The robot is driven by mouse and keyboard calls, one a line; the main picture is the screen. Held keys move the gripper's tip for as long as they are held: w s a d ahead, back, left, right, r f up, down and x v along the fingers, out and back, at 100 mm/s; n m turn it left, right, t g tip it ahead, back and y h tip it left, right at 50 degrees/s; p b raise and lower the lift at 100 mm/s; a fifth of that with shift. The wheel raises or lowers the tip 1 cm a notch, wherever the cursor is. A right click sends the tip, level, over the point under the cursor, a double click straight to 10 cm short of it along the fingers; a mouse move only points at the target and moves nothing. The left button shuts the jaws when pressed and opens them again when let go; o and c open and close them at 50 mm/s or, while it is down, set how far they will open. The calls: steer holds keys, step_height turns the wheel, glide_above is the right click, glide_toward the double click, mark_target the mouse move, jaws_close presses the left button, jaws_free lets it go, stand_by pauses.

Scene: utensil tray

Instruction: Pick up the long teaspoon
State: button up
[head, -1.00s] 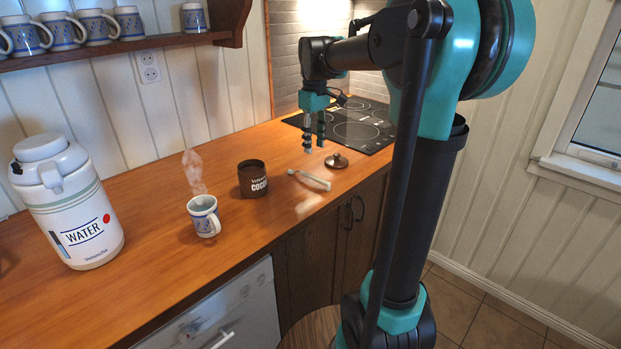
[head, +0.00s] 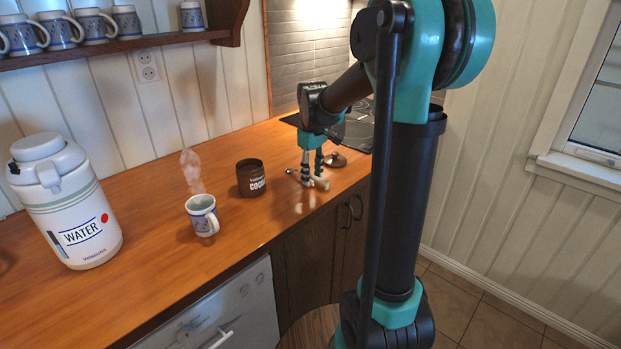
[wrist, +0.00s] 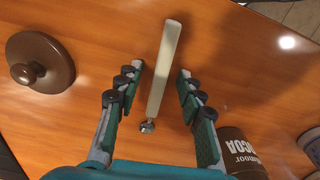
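The long teaspoon (wrist: 164,68) has a pale, straight handle and a small metal bowl, and it lies on the wooden counter. In the wrist view it runs lengthwise between the two fingers of my gripper (wrist: 160,85), with a gap on each side. The fingers are open and nothing is held. In the head view my gripper (head: 311,180) is low over the counter at the teaspoon (head: 321,183), hiding its middle; the bowl end shows to the left of the fingers.
A brown cocoa tin (head: 251,178) stands close to the left of my gripper. A round brown lid (wrist: 40,62) lies on its other side. A patterned mug (head: 202,215), a clear crystal-like object (head: 191,170) and a water jug (head: 70,205) stand further left. The cooktop (head: 355,130) is behind.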

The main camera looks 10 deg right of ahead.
mark_target(313, 176)
jaws_close()
steer(key=shift+r, duration=0.1)
stand_by(0.3)
step_height(313, 176, up, 20)
stand_by(0.5)
